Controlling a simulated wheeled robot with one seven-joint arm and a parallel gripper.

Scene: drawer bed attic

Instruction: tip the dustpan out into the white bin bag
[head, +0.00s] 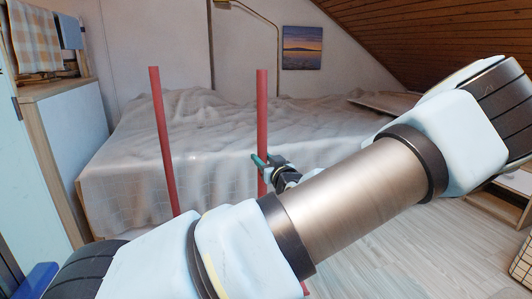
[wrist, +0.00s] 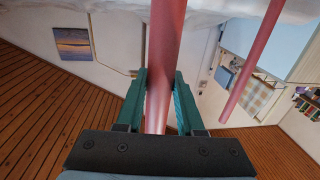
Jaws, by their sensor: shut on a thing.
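My gripper (head: 262,161) has teal fingers closed around the right red pole (head: 262,105), about midway up what shows of it. The wrist view shows the same grip, with a finger on each side of the pole (wrist: 165,40). A second red pole (head: 162,135) stands to the left, slightly tilted and apart from my gripper; it also shows in the wrist view (wrist: 252,60). The lower ends of both poles are hidden or out of view, so I cannot tell which belongs to the dustpan. I see no pan and no white bin bag.
A bed (head: 215,120) under a pale rumpled cover lies behind the poles. A cabinet (head: 70,140) with cloths above it stands at the left. A blue object (head: 38,282) is at the lower left. Bare wooden floor (head: 400,250) shows at the lower right, beyond my arm.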

